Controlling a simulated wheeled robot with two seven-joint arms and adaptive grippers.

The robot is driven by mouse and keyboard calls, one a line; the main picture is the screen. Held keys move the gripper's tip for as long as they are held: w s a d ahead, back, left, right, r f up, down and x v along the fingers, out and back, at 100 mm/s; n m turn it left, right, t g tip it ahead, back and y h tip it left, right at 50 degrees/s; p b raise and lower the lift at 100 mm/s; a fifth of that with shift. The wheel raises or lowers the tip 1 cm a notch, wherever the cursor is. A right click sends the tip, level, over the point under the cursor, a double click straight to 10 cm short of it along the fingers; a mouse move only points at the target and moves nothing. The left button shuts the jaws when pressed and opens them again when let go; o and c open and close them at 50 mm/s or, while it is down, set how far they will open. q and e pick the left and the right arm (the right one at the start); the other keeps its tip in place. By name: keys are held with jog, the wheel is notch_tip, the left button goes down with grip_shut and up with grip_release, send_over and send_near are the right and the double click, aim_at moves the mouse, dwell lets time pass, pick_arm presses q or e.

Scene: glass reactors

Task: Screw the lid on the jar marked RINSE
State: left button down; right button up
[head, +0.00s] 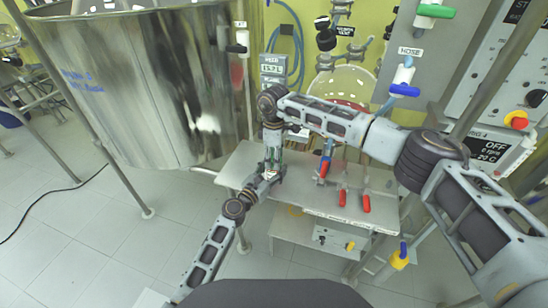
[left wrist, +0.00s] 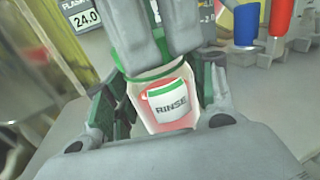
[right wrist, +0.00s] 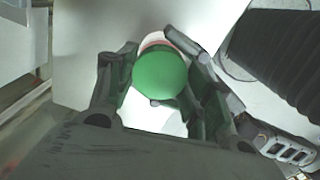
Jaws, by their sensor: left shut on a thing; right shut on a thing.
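The jar marked RINSE (left wrist: 170,107) is white and reddish with a green-banded label. It shows in the left wrist view between the fingers of my left gripper (left wrist: 160,105), which is shut on it. A round green lid (right wrist: 160,73) shows in the right wrist view, between the fingers of my right gripper (right wrist: 165,80), which is shut on it from above. A sliver of the jar shows behind the lid. In the left wrist view the lid's green edge lies at the jar's mouth. Whether it is fully seated cannot be told. In the head view both grippers meet over the table's left part.
The grey table (head: 300,205) carries several red-handled things (head: 342,198) and a blue-and-red one (head: 326,160) right of the grippers. A large steel vessel (head: 150,85) stands at the left. A control panel (head: 500,90) stands at the right. The table's front edge is clear.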

jog(key=shift+r+m, duration=0.1)
jog(key=shift+m, duration=1.5)
jog(key=o, duration=0.7)
jog(key=shift+r, duration=2.2)
jog(key=shift+c, duration=0.5)
